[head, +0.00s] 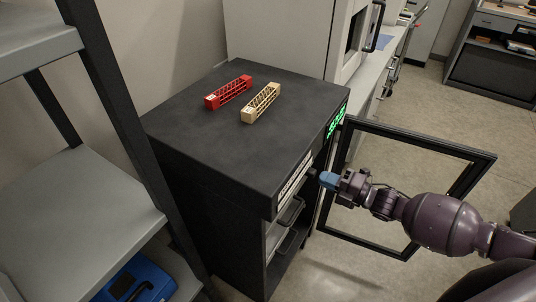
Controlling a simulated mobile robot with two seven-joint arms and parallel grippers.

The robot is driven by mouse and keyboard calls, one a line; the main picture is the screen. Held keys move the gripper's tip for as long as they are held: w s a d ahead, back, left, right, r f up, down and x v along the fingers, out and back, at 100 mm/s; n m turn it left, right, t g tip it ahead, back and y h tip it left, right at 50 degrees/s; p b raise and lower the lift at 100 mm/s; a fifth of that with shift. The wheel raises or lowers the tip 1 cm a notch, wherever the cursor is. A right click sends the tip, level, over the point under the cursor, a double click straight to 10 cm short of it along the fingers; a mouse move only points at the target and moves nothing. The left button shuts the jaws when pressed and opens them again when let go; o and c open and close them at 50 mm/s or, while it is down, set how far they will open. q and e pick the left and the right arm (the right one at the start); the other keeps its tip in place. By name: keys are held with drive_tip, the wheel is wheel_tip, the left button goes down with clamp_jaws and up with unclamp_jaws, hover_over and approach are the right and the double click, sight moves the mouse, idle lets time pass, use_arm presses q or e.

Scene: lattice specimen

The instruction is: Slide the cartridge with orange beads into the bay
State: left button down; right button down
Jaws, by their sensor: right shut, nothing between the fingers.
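No cartridge with orange beads can be made out in the head view. The dark cabinet (220,130) stands in the middle, its front facing right. Its framed door (420,146) is swung open. Inside the front, drawer-like parts with dark handles (291,211) show, seen at a steep angle; I cannot tell which is the bay. My right gripper (314,175), with a blue part behind its dark fingers, is shut and empty at the cabinet's upper front, close to the white label strip (294,174). I cannot tell whether it touches. My left gripper is not in view.
A red lattice block (228,92) and a beige one (260,103) lie on the cabinet top. A green display (337,120) is on the front edge. A grey shelf (80,205) with a blue case (136,281) stands left. Open floor lies right, beyond the door.

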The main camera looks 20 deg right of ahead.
sight(315, 174)
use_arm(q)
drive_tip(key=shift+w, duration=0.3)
use_arm(e)
drive_tip(key=shift+w+a, duration=0.45)
drive_tip(key=shift+w, duration=0.1)
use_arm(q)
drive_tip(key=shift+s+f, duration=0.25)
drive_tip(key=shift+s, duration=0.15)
use_arm(e)
drive_tip(key=shift+w+a, duration=0.35)
drive_tip(key=shift+w, duration=0.05)
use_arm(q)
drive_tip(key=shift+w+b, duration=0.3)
use_arm(e)
drive_tip(key=shift+w+a, duration=0.35)
drive_tip(key=shift+w, duration=0.05)
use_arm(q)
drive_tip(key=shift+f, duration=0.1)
use_arm(e)
drive_tip(key=shift+w+a, duration=0.15)
drive_tip(key=shift+w, duration=0.05)
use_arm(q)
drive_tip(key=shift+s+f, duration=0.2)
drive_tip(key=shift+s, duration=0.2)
use_arm(e)
drive_tip(key=shift+w+a, duration=0.2)
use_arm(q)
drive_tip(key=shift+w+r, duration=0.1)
